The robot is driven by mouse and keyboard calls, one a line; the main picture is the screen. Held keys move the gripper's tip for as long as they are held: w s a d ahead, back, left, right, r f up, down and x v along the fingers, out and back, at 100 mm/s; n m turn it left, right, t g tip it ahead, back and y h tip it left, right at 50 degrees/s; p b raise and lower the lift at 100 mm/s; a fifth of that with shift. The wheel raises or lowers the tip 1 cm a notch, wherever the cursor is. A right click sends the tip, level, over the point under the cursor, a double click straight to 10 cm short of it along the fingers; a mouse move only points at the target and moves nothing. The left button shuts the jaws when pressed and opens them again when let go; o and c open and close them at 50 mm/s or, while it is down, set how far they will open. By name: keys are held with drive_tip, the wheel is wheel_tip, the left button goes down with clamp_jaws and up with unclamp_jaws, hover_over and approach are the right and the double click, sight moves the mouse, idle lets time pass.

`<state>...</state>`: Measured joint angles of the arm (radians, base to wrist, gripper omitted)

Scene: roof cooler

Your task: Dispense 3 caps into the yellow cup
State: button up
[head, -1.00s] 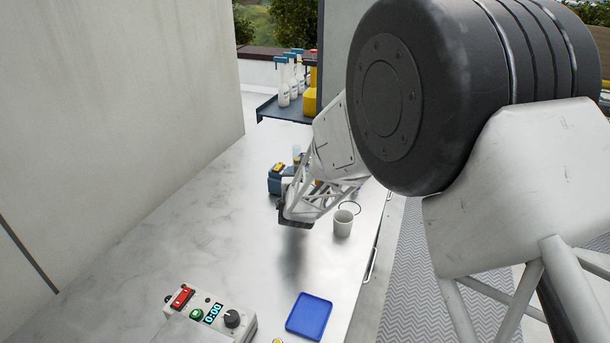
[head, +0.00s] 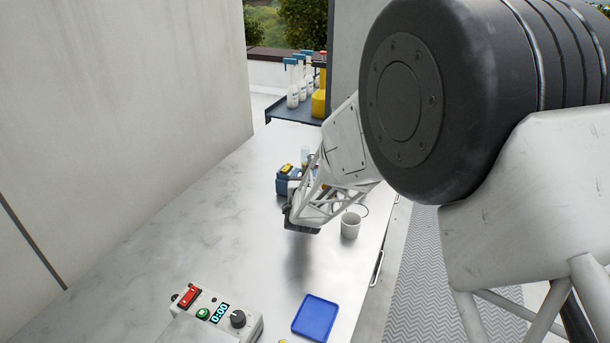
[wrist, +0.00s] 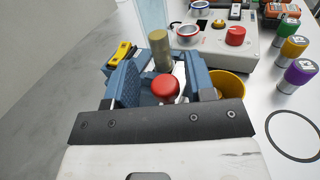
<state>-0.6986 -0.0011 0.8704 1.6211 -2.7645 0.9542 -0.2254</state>
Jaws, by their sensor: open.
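In the head view the cup is hidden behind my arm. The blue device, also in the head view (head: 287,182), has a red round knob (wrist: 165,88), an olive upright cylinder (wrist: 160,50) and a yellow part (wrist: 121,54). In the head view my gripper (head: 301,222) is near the device, above the table. I cannot make out any loose caps.
A white cup (head: 350,228) stands right of my gripper. A blue tray (head: 316,317) and a control box (head: 219,315) reading 0:00 lie at the front. Behind the device are a grey console (wrist: 212,42) and several coloured cylinders (wrist: 295,75). The left tabletop is clear.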

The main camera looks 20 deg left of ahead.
drive_tip(key=v, duration=0.6)
drive_tip(key=shift+s, duration=0.25)
idle(0.6)
drive_tip(key=c, duration=0.3)
drive_tip(key=shift+a+r+m+h, duration=0.1)
drive_tip(key=shift+a+m+h, duration=0.55)
drive_tip(key=shift+m+h, duration=1.25)
drive_tip(key=shift+a+f+m+h, duration=0.1)
drive_tip(key=shift+a+m+h, duration=0.8)
drive_tip(key=shift+h, duration=1.8)
drive_tip(key=shift+a+r+m+h, duration=0.1)
drive_tip(key=shift+a+m+h, duration=0.3)
drive_tip(key=shift+m+h, duration=1.6)
drive_tip(key=shift+n+h, duration=0.3)
drive_tip(key=shift+w, duration=0.2)
drive_tip(key=shift+x, duration=3.75)
